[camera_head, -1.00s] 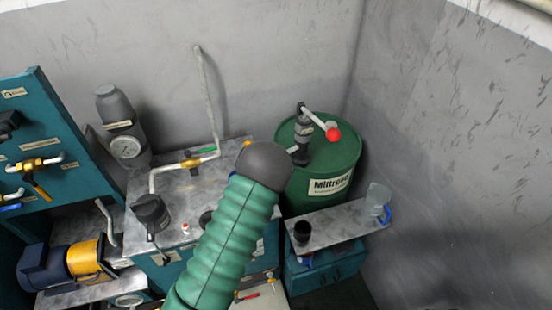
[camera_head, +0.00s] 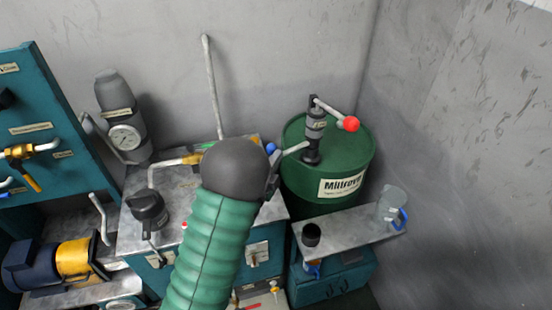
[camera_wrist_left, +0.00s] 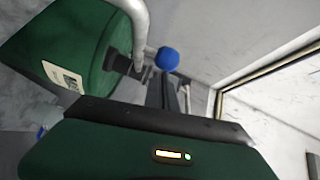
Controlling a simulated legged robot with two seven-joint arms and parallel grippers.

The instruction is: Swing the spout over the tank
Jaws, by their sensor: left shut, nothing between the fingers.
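The green drum (camera_head: 325,165) stands right of the tank (camera_head: 128,232), a teal box with a metal top. A hand pump on the drum carries a crank with a red knob (camera_head: 351,124). Its pale spout (camera_head: 294,148) points left towards the tank, with a blue knob (camera_head: 270,148) near its left end. My left gripper (camera_head: 274,178), partly hidden by my wrist, is shut and empty just below the blue knob. In the left wrist view the fingers (camera_wrist_left: 166,84) are close to the blue knob (camera_wrist_left: 167,58) and the spout (camera_wrist_left: 139,35); contact is unclear.
A metal shelf (camera_head: 345,226) with a black cup (camera_head: 311,235) and a clear jug (camera_head: 391,202) is in front of the drum. A gauge cylinder (camera_head: 122,115), a black cap (camera_head: 147,207) and a tall thin pipe (camera_head: 212,85) stand left. My forearm covers part of the tank top.

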